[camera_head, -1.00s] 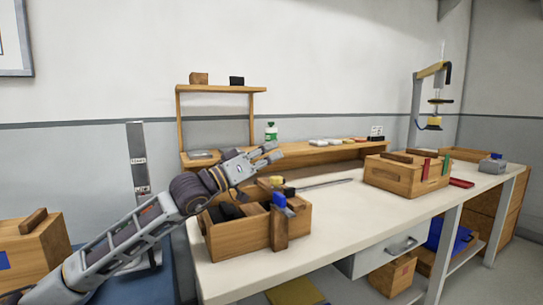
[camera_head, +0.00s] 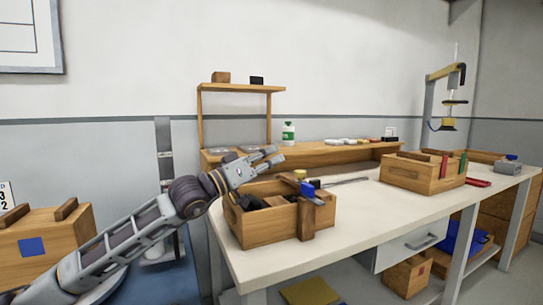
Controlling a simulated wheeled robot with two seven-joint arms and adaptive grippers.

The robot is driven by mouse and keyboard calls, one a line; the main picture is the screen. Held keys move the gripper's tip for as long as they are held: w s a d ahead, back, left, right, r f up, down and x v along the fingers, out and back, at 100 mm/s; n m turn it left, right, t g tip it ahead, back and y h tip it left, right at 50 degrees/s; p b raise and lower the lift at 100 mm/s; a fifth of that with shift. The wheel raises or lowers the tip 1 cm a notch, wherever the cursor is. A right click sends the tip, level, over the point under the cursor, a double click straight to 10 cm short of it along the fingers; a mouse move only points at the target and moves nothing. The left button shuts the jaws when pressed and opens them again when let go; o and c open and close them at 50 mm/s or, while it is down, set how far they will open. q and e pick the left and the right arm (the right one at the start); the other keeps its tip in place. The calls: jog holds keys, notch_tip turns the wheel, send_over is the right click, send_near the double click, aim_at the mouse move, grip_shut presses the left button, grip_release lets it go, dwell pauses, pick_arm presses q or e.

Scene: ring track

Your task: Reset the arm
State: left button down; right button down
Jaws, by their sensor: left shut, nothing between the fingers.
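My left gripper (camera_head: 270,157) shows in the head view with its arm (camera_head: 150,222) coming in from the lower left. It is raised above the back left of the wooden toolbox (camera_head: 265,226) at the near end of the workbench. Its fingers point right and a little up, toward the back shelf, and it is shut and empty. The fingertips look apart from the box and the shelf. My right gripper is out of view.
The white workbench (camera_head: 370,211) holds a second wooden box (camera_head: 405,176) at the right, with a lamp-like stand (camera_head: 448,100) behind. A green-and-white bottle (camera_head: 288,133) stands by the shelf (camera_head: 325,154). A wooden crate (camera_head: 35,242) is at left. The bench middle is clear.

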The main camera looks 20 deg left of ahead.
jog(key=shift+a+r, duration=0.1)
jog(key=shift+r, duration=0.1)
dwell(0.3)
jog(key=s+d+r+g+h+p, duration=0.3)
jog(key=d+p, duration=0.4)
jog(key=p, duration=1.4)
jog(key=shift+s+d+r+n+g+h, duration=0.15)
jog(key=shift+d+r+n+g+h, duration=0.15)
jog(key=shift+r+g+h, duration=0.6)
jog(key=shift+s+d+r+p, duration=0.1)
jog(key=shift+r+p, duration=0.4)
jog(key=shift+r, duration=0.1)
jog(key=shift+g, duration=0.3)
